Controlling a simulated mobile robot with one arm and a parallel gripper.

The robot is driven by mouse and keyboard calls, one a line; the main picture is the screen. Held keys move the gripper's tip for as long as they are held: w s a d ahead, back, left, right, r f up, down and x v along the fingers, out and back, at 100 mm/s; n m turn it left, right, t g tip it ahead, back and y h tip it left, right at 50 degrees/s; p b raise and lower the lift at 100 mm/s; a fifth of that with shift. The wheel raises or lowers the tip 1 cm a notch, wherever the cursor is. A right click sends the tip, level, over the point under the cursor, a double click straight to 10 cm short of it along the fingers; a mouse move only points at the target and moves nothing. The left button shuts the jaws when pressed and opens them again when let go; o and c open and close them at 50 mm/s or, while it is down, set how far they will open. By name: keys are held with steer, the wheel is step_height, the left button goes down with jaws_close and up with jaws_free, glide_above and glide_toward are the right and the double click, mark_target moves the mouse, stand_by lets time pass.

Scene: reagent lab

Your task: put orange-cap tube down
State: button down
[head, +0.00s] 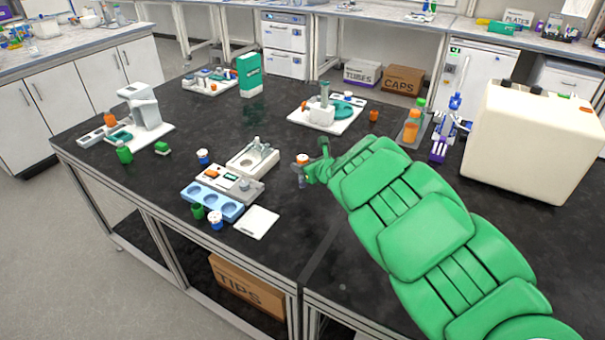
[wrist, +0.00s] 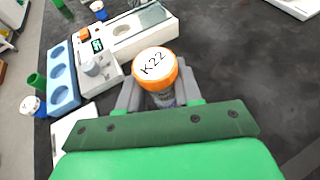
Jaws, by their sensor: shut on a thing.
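The orange-cap tube (wrist: 156,70) is in my gripper (wrist: 158,100) in the wrist view. Its white top reads "K22" and its clear body shows below the cap between the grey fingers. In the head view the tube (head: 302,160) shows at the end of my green arm, and my gripper (head: 308,175) is shut on it. The tube looks upright, to the right of the white device with the grey tray. Whether its base touches the black bench (head: 300,235) cannot be told.
A white device (head: 230,184) with an orange button, a blue three-well rack (head: 211,203) and a white pad (head: 257,222) stand left of my gripper. Green and blue-white capped tubes stand near the rack. A cream box (head: 535,140) is at the right.

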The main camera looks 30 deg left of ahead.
steer(key=shift+w+a+f, duration=0.15)
steer(key=shift+f, duration=1.6)
steer(key=shift+f, duration=0.1)
steer(key=c, duration=0.7)
jaws_free()
steer(key=shift+c, duration=0.2)
steer(key=shift+r, duration=0.2)
steer(key=shift+s+d+r, duration=0.2)
steer(key=shift+d+r, duration=0.1)
steer(key=shift+d, duration=0.2)
steer(key=shift+v, duration=1.2)
steer(key=v, duration=0.8)
steer(key=shift+d, duration=0.25)
